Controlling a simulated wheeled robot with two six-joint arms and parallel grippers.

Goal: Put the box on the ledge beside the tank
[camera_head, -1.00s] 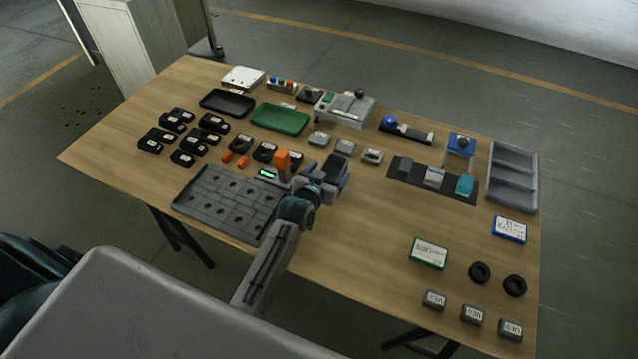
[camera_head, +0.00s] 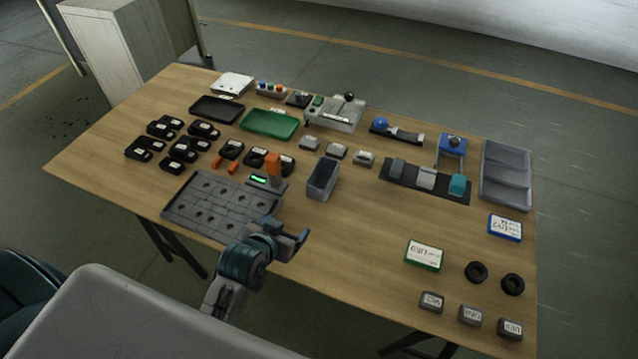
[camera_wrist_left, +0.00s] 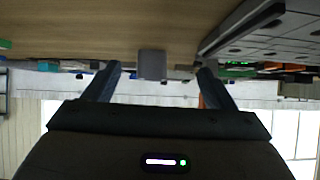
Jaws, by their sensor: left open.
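A grey open-topped box (camera_head: 322,180) stands upright on the wooden table, just right of a small device with a green display (camera_head: 262,180). It also shows in the left wrist view (camera_wrist_left: 152,65), between the two fingers but beyond them. My left gripper (camera_head: 291,230) is open and empty, nearer to me than the box and apart from it, by the right front corner of a grey slotted plate (camera_head: 215,212). I cannot tell which thing is the tank or its ledge. My right gripper is out of view.
A green tray (camera_head: 270,124) and a black tray (camera_head: 217,108) are further back. A dark strip with blocks (camera_head: 402,180) lies to the right. The table is clear between the box and the green-framed card (camera_head: 425,255).

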